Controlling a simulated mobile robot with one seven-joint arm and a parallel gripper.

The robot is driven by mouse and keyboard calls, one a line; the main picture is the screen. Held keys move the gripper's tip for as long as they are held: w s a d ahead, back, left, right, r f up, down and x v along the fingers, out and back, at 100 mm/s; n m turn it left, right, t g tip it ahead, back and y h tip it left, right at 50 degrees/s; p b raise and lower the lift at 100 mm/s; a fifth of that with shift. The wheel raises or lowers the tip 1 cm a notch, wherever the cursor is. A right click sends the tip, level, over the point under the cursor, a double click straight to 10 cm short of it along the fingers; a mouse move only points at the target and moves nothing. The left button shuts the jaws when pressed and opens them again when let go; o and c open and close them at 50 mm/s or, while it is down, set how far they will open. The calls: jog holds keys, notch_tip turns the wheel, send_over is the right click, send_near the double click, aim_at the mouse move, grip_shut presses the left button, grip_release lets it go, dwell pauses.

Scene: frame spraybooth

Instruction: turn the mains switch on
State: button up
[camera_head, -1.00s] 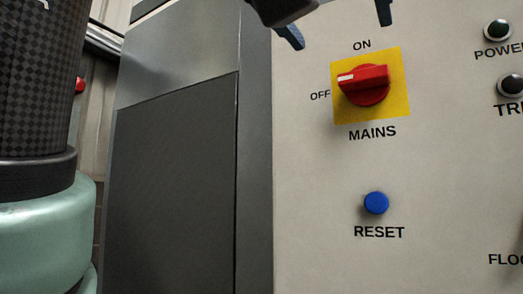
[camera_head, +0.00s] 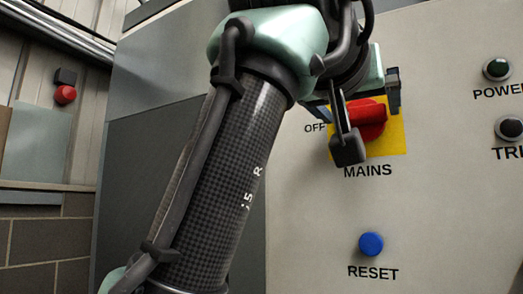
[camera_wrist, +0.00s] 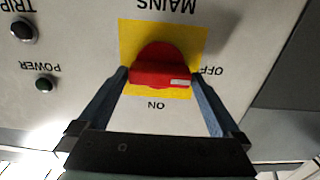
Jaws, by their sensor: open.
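The mains switch is a red rotary handle (camera_head: 368,120) on a yellow plate (camera_head: 397,138), partly hidden by my arm in the head view. In the wrist view, which is upside down, the red handle (camera_wrist: 158,75) lies crosswise on its yellow plate (camera_wrist: 130,35). The handle's white mark (camera_wrist: 179,83) points toward the OFF label (camera_wrist: 211,71); the ON label (camera_wrist: 157,105) is at the plate's bottom edge there. My gripper (camera_wrist: 160,73) is open, with one finger at each end of the handle. Whether the fingers touch it, I cannot tell.
A blue RESET button (camera_head: 371,244) is below the switch. The POWER lamp (camera_head: 497,69) and TRIP lamp (camera_head: 509,127) are to its right. A red button (camera_head: 65,94) is on the wall at far left. The panel between is flat and clear.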

jog(key=shift+c, duration=0.3)
jog(key=c, duration=1)
jog(key=m+p, duration=0.2)
jog(key=m, duration=0.2)
jog(key=shift+d+r, duration=0.1)
jog(key=m+p, duration=0.1)
jog(key=m, duration=0.3)
jog(key=shift+s+m, duration=0.1)
jog(key=shift+m, duration=0.2)
jog(key=m+p, duration=0.2)
jog(key=m, duration=0.2)
jog(key=shift+d, duration=0.1)
jog(key=m, duration=0.3)
jog(key=m+p, duration=0.1)
jog(key=m, duration=0.1)
jog(key=shift+f, duration=0.3)
jog(key=shift+m, duration=0.3)
